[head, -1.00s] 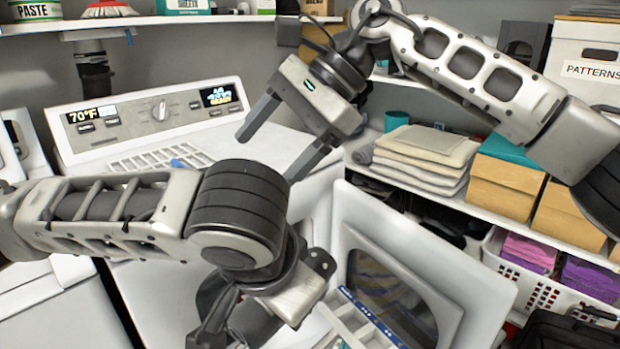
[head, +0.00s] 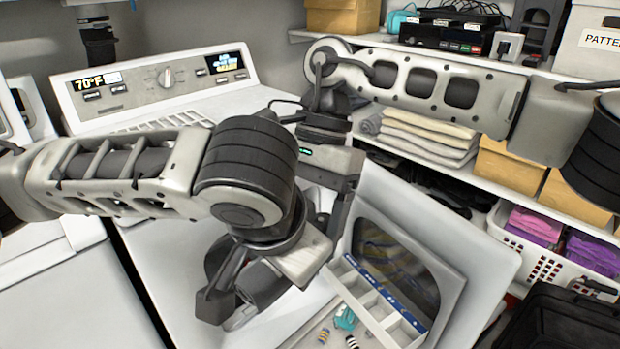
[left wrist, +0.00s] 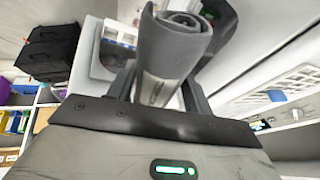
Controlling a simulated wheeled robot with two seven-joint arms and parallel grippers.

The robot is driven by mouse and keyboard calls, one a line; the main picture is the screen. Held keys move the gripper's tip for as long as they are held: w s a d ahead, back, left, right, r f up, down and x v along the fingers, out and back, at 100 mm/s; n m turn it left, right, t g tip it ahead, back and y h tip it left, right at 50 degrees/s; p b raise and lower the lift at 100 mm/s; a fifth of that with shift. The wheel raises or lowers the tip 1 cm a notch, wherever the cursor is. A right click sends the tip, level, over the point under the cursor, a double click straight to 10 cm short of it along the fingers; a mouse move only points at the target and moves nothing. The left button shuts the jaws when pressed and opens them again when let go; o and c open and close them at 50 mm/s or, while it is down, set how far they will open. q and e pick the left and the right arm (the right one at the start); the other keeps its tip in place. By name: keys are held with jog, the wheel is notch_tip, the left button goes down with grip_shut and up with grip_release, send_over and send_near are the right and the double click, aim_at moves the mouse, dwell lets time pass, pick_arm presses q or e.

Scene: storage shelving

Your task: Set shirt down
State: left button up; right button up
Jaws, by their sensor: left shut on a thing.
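The shirt is a dark grey rolled cloth (left wrist: 172,45) in the left wrist view, with its spiral end showing. My left gripper (left wrist: 163,88) is shut on it, one finger on each side. In the head view my left gripper (head: 255,290) hangs low at the centre, in front of the white machine, partly hidden by its own arm. I cannot tell there whether the shirt touches anything. My right gripper (head: 335,185) is behind my left arm, near the open machine door. One of its fingers shows; the other is hidden, so its opening cannot be judged.
A white machine with a control panel (head: 165,80) stands behind. Its open door (head: 480,235) is to the right. Folded towels (head: 430,138), tan boxes (head: 512,165) and a white basket (head: 530,262) fill the right shelving.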

jog(key=shift+x, duration=1.2)
jog(key=c, duration=1.1)
pick_arm(q)
jog(key=o, duration=1.2)
jog(key=shift+d, duration=0.15)
jog(key=shift+c, duration=0.2)
pick_arm(e)
jog(key=shift+a, duration=0.1)
jog(key=shift+c, duration=0.2)
pick_arm(q)
jog(key=shift+r, duration=0.1)
